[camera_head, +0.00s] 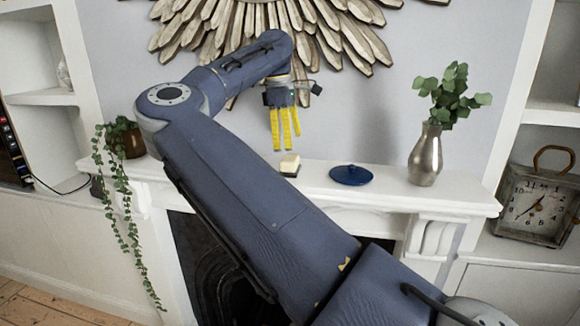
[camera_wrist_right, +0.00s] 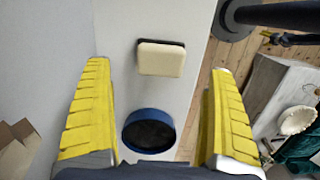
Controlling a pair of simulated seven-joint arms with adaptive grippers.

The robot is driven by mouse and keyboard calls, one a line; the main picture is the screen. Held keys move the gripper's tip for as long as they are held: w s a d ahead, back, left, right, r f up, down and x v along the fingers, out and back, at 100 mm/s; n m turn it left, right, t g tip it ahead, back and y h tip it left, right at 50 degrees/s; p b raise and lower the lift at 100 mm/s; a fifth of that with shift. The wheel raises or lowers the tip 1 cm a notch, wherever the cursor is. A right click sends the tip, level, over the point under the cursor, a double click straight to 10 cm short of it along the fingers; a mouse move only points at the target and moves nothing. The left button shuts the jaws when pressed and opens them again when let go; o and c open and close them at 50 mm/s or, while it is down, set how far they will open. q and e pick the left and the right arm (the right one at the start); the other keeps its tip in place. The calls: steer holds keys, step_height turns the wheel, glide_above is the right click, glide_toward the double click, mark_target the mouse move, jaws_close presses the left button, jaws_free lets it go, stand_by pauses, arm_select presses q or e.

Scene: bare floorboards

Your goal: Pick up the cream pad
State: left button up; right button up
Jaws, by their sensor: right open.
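The cream pad (camera_head: 289,164) is a small block with a dark backing, lying on the white mantel shelf (camera_head: 325,190). In the right wrist view the pad (camera_wrist_right: 161,59) shows near the top centre, between the yellow fingertips in the picture. My right gripper (camera_head: 286,141) hangs fingers-down just above the pad in the head view, open and empty. Its two yellow finger sides frame the right wrist view, with a gap between them and the pad. My left gripper is not in view.
A trailing plant (camera_head: 125,140) is at the left end. A sunburst wall ornament (camera_head: 350,30) hangs behind my arm. A clock (camera_head: 535,208) sits lower right.

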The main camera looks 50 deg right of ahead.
mark_target(290, 158)
steer(key=shift+s+f, duration=0.15)
steer(key=shift+f, duration=1.35)
steer(key=shift+s+f, duration=0.1)
steer(key=shift+f, duration=1.35)
steer(key=c, duration=1.3)
